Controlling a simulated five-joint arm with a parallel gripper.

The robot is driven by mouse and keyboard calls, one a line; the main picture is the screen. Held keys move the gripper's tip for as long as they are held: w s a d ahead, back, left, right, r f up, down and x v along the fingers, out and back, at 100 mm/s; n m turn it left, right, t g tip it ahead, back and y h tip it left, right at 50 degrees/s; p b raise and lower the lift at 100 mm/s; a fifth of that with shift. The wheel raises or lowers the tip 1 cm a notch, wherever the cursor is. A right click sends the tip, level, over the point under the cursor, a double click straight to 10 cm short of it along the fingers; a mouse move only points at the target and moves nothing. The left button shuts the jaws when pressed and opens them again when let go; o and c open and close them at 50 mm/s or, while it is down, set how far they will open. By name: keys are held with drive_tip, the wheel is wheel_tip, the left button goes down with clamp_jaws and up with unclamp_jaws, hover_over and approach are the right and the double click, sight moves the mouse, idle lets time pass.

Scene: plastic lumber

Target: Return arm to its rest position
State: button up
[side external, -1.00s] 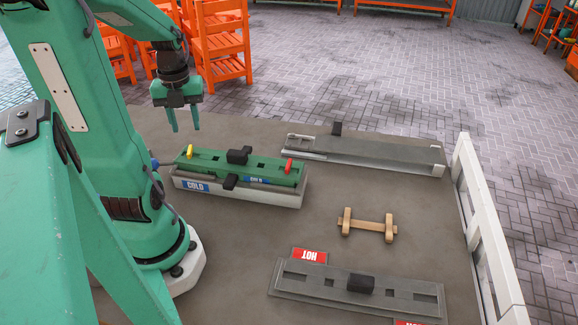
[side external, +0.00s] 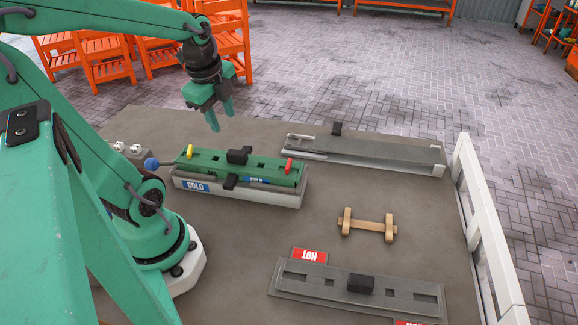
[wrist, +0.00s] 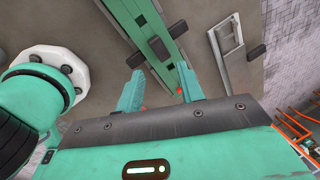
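My gripper (side external: 219,116) is in the air in the side view, above and behind the green slotted board. Its two green fingers point down and are apart, with nothing between them. In the wrist view, my gripper (wrist: 162,95) also shows open fingers. The green board (side external: 222,163) lies on the pale COLD base (side external: 275,195), with black blocks, a yellow piece and a red piece on it. The green board also shows beyond the fingers in the wrist view (wrist: 150,38).
A grey tray (side external: 375,153) lies at the back of the table. A wooden piece with crossbar (side external: 368,225) is at centre right. A grey slotted plate (side external: 318,283) with a black block (side external: 360,284) is in front, by red HOT labels (side external: 309,255). A white rail (side external: 485,230) edges the right.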

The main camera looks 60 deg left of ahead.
drive_tip(key=d+r+n+t+h, duration=0.1)
drive_tip(key=d+r+n+t, duration=0.2)
drive_tip(key=d+n, duration=0.9)
drive_tip(key=shift+w+d+r+n, duration=0.15)
drive_tip(key=shift+d+r+n, duration=0.3)
drive_tip(key=shift+r, duration=0.25)
